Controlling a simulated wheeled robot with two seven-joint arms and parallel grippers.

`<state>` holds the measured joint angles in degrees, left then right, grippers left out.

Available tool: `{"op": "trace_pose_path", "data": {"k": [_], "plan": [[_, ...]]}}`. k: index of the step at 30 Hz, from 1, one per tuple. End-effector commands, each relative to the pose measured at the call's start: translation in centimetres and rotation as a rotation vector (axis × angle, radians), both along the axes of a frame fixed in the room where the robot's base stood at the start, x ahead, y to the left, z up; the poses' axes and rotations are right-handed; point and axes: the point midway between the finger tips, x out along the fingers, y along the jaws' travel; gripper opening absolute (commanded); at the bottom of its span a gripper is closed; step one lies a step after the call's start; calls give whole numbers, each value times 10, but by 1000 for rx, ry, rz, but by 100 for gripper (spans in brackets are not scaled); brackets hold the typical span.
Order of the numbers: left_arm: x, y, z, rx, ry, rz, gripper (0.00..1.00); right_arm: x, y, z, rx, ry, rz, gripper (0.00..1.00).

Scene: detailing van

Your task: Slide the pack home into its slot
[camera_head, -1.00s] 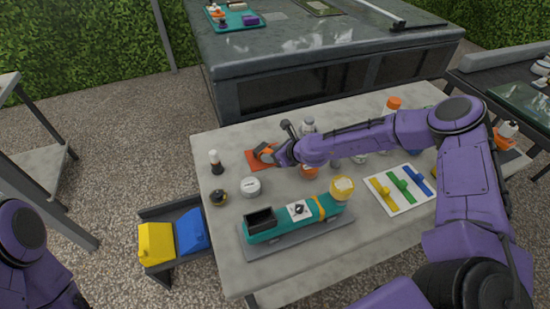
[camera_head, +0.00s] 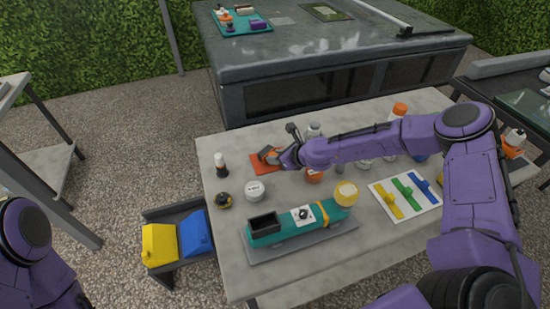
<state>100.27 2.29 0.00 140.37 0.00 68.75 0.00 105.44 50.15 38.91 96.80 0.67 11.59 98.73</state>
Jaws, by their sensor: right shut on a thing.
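A teal machine (camera_head: 285,228) with a yellow round pad (camera_head: 346,193) at its right end lies on a grey mat (camera_head: 305,246) near the table's front. A black open-topped bay (camera_head: 263,222), which looks like the slot, is at its left end; it appears empty. My right gripper (camera_head: 273,156) is at the far left of the table, behind the machine and well apart from it. It is shut on a small orange and dark thing, apparently the pack (camera_head: 268,153), over an orange mat (camera_head: 257,165). The fingers hide much of it. My left gripper is out of view.
A white round tin (camera_head: 254,190), a dark-yellow round pot (camera_head: 223,200) and a white-capped bottle (camera_head: 221,166) stand left of the gripper. A white board (camera_head: 393,214) with coloured clips lies right. A dark tray (camera_head: 182,266) with yellow and blue jugs is beside the table.

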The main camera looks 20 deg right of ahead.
Motion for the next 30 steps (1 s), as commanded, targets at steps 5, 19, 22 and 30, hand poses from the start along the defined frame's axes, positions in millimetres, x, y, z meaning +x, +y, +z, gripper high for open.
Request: {"op": "trace_pose_path", "data": {"k": [5, 19, 22, 30], "plan": [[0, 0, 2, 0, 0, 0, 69, 1, 0, 4, 1, -2, 0, 0], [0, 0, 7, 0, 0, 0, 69, 1, 0, 11, 1, -3, 1, 0], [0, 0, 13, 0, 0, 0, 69, 1, 0, 17, 1, -3, -1, 0], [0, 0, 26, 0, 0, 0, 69, 1, 0, 33, 0, -3, 0, 0]]}}
